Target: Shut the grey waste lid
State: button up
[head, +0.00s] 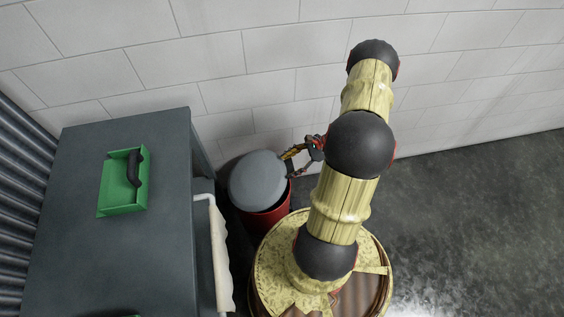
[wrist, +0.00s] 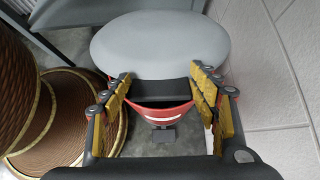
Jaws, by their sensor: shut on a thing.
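The grey waste lid (head: 258,180) is a round disc over the red waste bin (head: 268,217) beside the wall. In the wrist view the lid (wrist: 160,45) fills the upper middle, with a dark tab (wrist: 161,91) at its near edge. The red bin (wrist: 165,118) shows below the tab, with a dark gap between them, so the lid looks tilted up somewhat; how far is hard to tell.
A dark grey cabinet (head: 75,240) stands left of the bin, with a green tray (head: 112,187) on top. A pale towel (head: 221,255) hangs on a white rail (head: 204,197) at its side. The white brick wall (head: 230,55) is close behind. Floor (head: 470,210) is clear at right.

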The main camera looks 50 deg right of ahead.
jog(key=d+f+y, duration=0.1)
jog(key=f, duration=0.2)
jog(key=s+f+t+y+b, duration=0.1)
jog(key=f, duration=0.3)
jog(key=s+d+f+t+y, duration=0.1)
jog(key=f, duration=0.2)
jog(key=shift+d+f, duration=0.2)
jog(key=shift+d, duration=0.15)
jog(key=shift+c, duration=0.2)
jog(key=shift+o, duration=0.2)
jog(key=shift+s+d+f+t+y, duration=0.1)
jog(key=shift+f+t+y, duration=0.15)
jog(key=shift+f, duration=0.55)
jog(key=shift+s+f+t+y, duration=0.1)
jog(key=shift+f+t+y, duration=0.15)
jog(key=shift+f, duration=0.5)
jog(key=shift+w+f+b, duration=0.1)
jog(key=shift+f+b, duration=0.2)
jog(key=o, duration=1.4)
jog(key=shift+w+a, duration=0.1)
jog(key=shift+a, duration=0.1)
jog(key=shift+c, duration=0.2)
jog(key=o, duration=0.3)
jog(key=shift+d+r, duration=0.1)
jog(key=v, duration=1.2)
